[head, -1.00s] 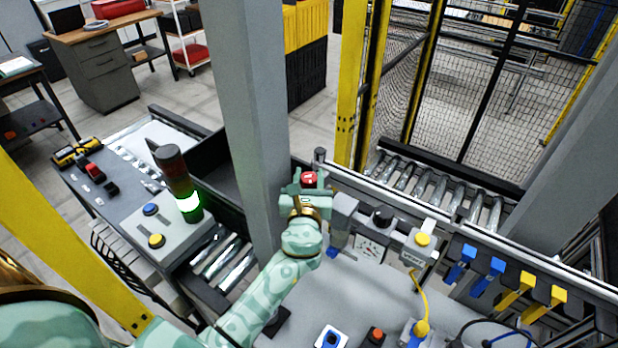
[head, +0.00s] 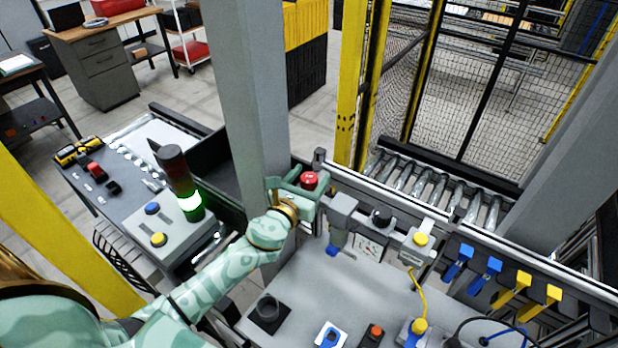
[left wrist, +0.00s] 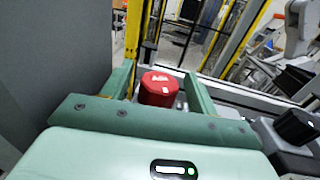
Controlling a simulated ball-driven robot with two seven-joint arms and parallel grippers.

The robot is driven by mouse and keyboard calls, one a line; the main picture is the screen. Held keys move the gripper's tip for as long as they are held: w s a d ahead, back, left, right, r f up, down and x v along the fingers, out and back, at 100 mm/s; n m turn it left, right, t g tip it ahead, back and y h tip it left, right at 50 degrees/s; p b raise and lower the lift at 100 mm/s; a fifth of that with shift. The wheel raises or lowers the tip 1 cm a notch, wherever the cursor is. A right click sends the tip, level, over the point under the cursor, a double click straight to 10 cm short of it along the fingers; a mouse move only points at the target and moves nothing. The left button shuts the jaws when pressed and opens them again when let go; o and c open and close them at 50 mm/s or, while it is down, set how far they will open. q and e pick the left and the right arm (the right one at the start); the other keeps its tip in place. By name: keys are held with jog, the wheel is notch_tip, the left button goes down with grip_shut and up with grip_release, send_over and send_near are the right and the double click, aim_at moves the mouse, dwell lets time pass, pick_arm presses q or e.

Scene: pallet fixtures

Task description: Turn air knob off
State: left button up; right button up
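A red knob (head: 309,181) with a pale label on top sits by the far rail, just right of the grey post. It also shows in the left wrist view (left wrist: 159,89). My left gripper (head: 298,179) reaches it from the front left, with its green fingers on either side of the knob. In the left wrist view the fingers (left wrist: 160,76) are apart, with a gap visible on both sides of the knob, so the gripper looks open around it. The knob's lower part is hidden by the gripper. My right gripper is out of view.
A grey post (head: 250,110) stands close to the left of the gripper. To the right are a grey fitting (head: 341,212), a black knob (head: 382,216) and a yellow button (head: 421,239). A signal tower (head: 181,182) glows green at left.

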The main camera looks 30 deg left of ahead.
pick_arm(q)
jog(key=shift+s, duration=0.3)
jog(key=s+b, duration=0.3)
jog(key=s, duration=1.2)
jog(key=shift+s, duration=0.4)
jog(key=shift+a, duration=0.1)
